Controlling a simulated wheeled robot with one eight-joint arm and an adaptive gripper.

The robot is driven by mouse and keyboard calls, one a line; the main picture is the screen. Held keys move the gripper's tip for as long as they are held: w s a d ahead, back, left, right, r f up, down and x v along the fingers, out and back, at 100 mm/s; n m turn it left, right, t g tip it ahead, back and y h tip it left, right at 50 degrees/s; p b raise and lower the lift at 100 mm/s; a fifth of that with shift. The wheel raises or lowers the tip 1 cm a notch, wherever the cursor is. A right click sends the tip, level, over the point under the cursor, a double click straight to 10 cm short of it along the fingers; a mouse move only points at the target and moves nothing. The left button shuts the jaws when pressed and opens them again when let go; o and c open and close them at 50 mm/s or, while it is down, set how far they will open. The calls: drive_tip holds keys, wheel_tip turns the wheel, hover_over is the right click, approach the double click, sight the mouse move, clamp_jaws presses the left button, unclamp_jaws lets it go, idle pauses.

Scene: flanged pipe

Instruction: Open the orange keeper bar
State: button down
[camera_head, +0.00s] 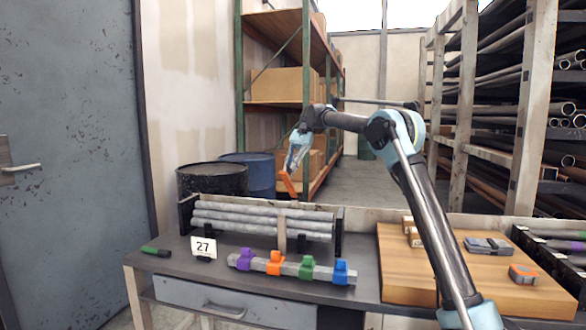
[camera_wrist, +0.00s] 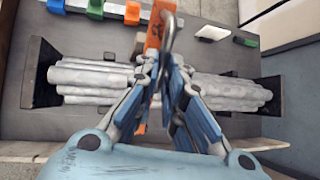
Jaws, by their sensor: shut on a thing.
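The orange keeper bar (camera_head: 289,184) is raised and tilted above the pipe rack in the head view, its lower end towards the rack's front. In the wrist view the orange bar (camera_wrist: 154,32) runs between my fingers, and a curved grey metal piece lies across it. My gripper (camera_head: 289,168) is shut on the bar; the fingers also close around it in the wrist view (camera_wrist: 163,80). The grey pipes (camera_head: 262,218) lie stacked in the rack beneath. The fingers hide part of the bar, and I cannot see its hinge clearly.
A light upright post (camera_head: 282,232) stands at the rack's front. A bar with purple, orange, green and blue clamps (camera_head: 292,267) lies before it. A sign reading 27 (camera_head: 203,247) stands left. A wooden board (camera_head: 400,270) lies right, and drums stand behind.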

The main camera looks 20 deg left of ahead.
drive_tip(key=c, duration=1.7)
unclamp_jaws()
drive_tip(key=shift+r, duration=0.1)
wheel_tip(320, 180, up, 10)
drive_tip(key=shift+f, duration=0.2)
